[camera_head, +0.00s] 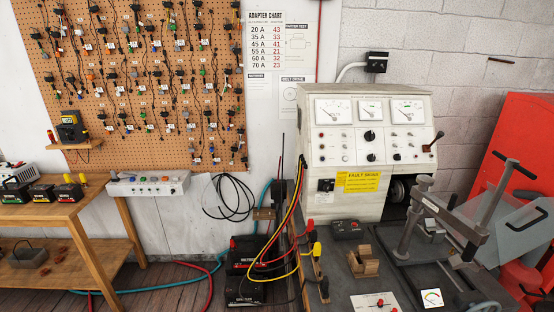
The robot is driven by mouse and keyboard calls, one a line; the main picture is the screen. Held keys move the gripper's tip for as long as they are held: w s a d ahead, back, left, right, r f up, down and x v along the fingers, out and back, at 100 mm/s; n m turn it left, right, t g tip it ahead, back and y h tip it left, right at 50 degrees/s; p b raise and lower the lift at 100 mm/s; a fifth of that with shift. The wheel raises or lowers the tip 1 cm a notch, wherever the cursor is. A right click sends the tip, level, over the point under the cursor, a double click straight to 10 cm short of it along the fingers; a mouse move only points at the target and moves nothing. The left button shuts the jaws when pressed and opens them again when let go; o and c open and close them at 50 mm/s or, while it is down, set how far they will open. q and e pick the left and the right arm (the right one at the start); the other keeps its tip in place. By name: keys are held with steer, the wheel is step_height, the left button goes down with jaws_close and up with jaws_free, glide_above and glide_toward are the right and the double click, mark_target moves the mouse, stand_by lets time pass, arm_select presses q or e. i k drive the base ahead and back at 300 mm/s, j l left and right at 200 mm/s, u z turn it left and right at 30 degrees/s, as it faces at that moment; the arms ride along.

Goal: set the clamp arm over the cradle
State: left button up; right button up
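The clamp arm (455,221) is a grey metal bar. It reaches from an upright grey post (412,220) toward the right front of the bench. A long tilted screw with a T-shaped handle (490,192) passes through its outer end. A small notched wooden block (362,262), which looks like the cradle, sits on the dark bench left of the post. The clamp arm points away from this block and is not above it. The block looks empty. Neither of my grippers shows in the head view.
A cream test bench with dials (368,120) stands behind the post. Cables (292,225) hang at the bench's left edge.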

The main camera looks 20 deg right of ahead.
mark_target(478, 234)
steer(key=z, duration=1.7)
